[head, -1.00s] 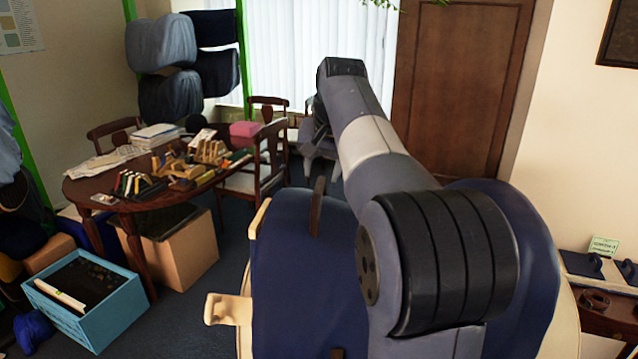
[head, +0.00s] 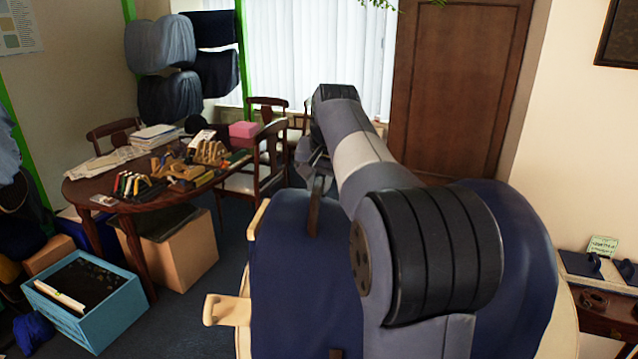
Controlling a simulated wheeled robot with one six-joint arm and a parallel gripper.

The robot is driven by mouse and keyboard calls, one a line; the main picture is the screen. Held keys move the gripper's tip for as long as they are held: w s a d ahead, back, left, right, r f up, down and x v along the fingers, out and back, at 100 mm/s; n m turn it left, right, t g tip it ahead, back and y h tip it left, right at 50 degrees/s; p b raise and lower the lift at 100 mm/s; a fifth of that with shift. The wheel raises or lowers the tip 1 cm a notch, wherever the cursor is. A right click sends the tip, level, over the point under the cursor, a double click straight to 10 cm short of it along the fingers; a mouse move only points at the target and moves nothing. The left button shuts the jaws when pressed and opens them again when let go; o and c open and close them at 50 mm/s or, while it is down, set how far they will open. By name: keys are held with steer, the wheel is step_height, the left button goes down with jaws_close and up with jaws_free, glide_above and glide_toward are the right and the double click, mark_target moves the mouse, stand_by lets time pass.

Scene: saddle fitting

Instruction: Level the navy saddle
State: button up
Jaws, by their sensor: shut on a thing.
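The navy saddle (head: 285,265) fills the lower middle of the head view, draped over a pale support. Its right side (head: 530,265) shows beyond my arm, which hides its middle. A brown strap (head: 314,212) rises from the saddle's far left part. My gripper (head: 312,168) is beyond the saddle's far edge, at the strap's upper end. It looks shut on that strap, though the jaws are small and partly hidden by my arm. I cannot tell from here whether the saddle sits level.
A wooden peg (head: 228,310) juts from the support's left side. An oval table (head: 90,187) with tools and chairs stands at the left, and a blue crate (head: 100,318) is on the floor. A small table (head: 607,318) is at the right. Dark floor is clear between crate and saddle.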

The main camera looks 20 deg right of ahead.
jaws_close()
steer(key=shift+s+a+f+b, duration=0.1)
steer(key=shift+s+a+b, duration=0.05)
steer(key=shift+s+b, duration=0.25)
steer(key=shift+s+a+b, duration=0.25)
steer(key=shift+s+b, duration=0.05)
steer(key=shift+s, duration=0.05)
steer(key=o, duration=0.6)
jaws_free()
steer(key=shift+r, duration=0.2)
steer(key=v, duration=1)
steer(key=shift+s+a+r, duration=0.15)
steer(key=shift+s+r, duration=0.05)
steer(key=shift+s, duration=0.15)
